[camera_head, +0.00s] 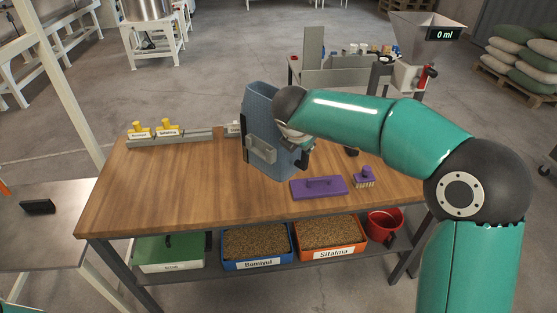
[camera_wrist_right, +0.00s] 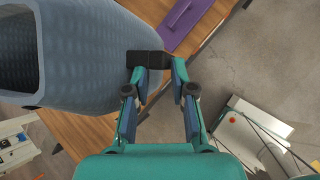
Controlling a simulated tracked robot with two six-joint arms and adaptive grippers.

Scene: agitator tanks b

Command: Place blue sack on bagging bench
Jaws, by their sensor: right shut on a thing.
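The blue sack (camera_head: 262,108) stands upright, tilted slightly, over the middle of the wooden-topped bench (camera_head: 195,185). It is open at the top and has black strips and a grey bracket on its sides. I cannot tell whether its base touches the bench top. In the right wrist view the sack (camera_wrist_right: 85,45) fills the upper left, its open mouth at the left edge. My right gripper (camera_wrist_right: 152,62) is shut on a black grip at the sack's side. In the head view this gripper is mostly hidden behind the sack and my arm. My left gripper is out of view.
A purple float (camera_head: 319,186) and purple brush (camera_head: 364,177) lie right of the sack. A rail with yellow-handled stamps (camera_head: 168,128) runs along the back left. Blue (camera_head: 257,265) and orange (camera_head: 331,252) grain bins sit on the shelf below. The bench's left front is clear.

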